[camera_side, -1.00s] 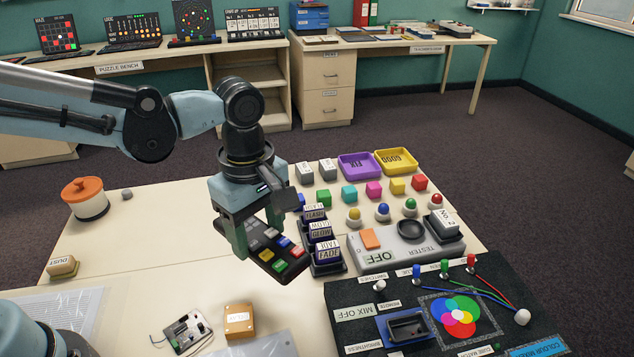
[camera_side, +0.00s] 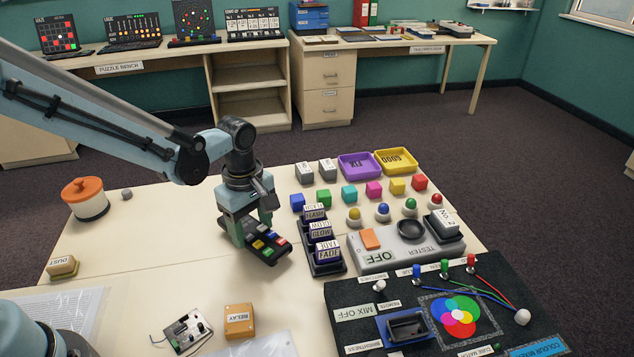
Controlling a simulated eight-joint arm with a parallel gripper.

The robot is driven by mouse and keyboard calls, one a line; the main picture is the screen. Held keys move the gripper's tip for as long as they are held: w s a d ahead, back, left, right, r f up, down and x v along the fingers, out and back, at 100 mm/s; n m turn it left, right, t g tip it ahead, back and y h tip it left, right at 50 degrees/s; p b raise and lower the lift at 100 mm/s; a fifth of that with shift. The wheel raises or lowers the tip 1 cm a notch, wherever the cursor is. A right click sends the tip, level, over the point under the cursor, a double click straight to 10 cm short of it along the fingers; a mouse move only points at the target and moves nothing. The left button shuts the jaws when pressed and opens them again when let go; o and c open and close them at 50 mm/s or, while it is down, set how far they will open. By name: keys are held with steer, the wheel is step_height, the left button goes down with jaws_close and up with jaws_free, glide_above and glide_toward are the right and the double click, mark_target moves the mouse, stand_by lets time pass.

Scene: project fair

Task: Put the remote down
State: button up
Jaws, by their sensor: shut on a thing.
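The remote (camera_side: 268,246) is black with coloured buttons, red, yellow, blue and green among them. It is in the middle of the camera_side view, left of the FLASH, GLOW and FADE blocks. My gripper (camera_side: 251,232) is shut on the remote from above, with its fingers across the remote's body. The remote is low over the cream table (camera_side: 160,240); I cannot tell if its underside touches the tabletop. Part of the remote is hidden behind the fingers.
The FADE block (camera_side: 328,258) stands close to the remote's right. A blue remote cradle (camera_side: 385,330) sits on the dark mat at front right. The RELAY box (camera_side: 239,321) and a small circuit (camera_side: 187,330) lie in front. The table to the left is mostly clear.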

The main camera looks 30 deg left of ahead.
mark_target(252, 230)
steer(key=shift+f, duration=0.6)
steer(key=shift+f, duration=0.15)
steer(key=o, duration=1.2)
steer(key=shift+c, duration=0.2)
step_height(252, 230, up, 12)
steer(key=s+a+m+t, duration=0.3)
steer(key=s+m, duration=0.2)
steer(key=m, duration=0.3)
steer(key=s+a+r+m+t, duration=0.1)
steer(key=s+a+m+t, duration=0.2)
steer(key=m, duration=0.4)
steer(key=shift+s+a+r+m+t, duration=0.2)
steer(key=shift+s+m+t, duration=0.3)
steer(key=shift+s, duration=0.45)
